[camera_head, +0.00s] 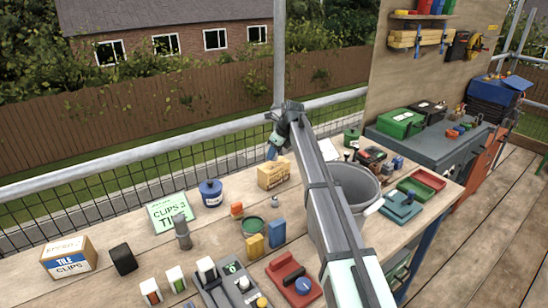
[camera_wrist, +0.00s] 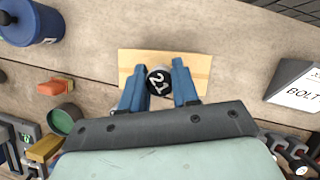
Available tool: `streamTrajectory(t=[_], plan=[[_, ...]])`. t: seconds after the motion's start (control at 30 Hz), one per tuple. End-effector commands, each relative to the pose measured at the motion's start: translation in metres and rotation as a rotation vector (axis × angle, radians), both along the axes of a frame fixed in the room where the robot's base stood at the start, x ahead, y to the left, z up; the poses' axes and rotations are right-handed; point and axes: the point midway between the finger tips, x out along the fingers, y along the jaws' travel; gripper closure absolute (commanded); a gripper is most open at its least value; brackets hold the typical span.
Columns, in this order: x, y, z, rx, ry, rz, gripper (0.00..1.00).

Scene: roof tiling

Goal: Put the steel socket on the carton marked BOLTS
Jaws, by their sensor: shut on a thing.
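My gripper (camera_wrist: 158,85) has blue fingers shut on the steel socket (camera_wrist: 158,80), a short dark cylinder whose pale end face reads 21. In the wrist view it is in front of a tan carton (camera_wrist: 195,62), seen from above. In the head view my gripper (camera_head: 273,153) is just above that small carton (camera_head: 272,175), which stands on the bench; its print is too small to read. The socket cannot be made out there. Whether socket and carton touch, I cannot tell.
A dark blue tin (camera_head: 211,194) and a green CLIPS card (camera_head: 171,211) stand left of the carton. A grey bucket (camera_head: 355,187) stands right, behind my arm. An orange piece (camera_head: 237,210) and green tin (camera_head: 253,227) are in front. A TILE CLIPS carton (camera_head: 69,258) is far left.

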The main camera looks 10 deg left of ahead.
Motion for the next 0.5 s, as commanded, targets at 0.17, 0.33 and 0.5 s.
streamTrajectory(t=[0.17, 0.33, 0.5], plan=[[0.0, 0.0, -0.019, 0.001, 0.0, 0.0, 1.0], [0.0, 0.0, -0.019, 0.0, -0.002, 0.001, 1.0], [0.0, 0.0, -0.021, 0.001, 0.0, 0.0, 1.0]])
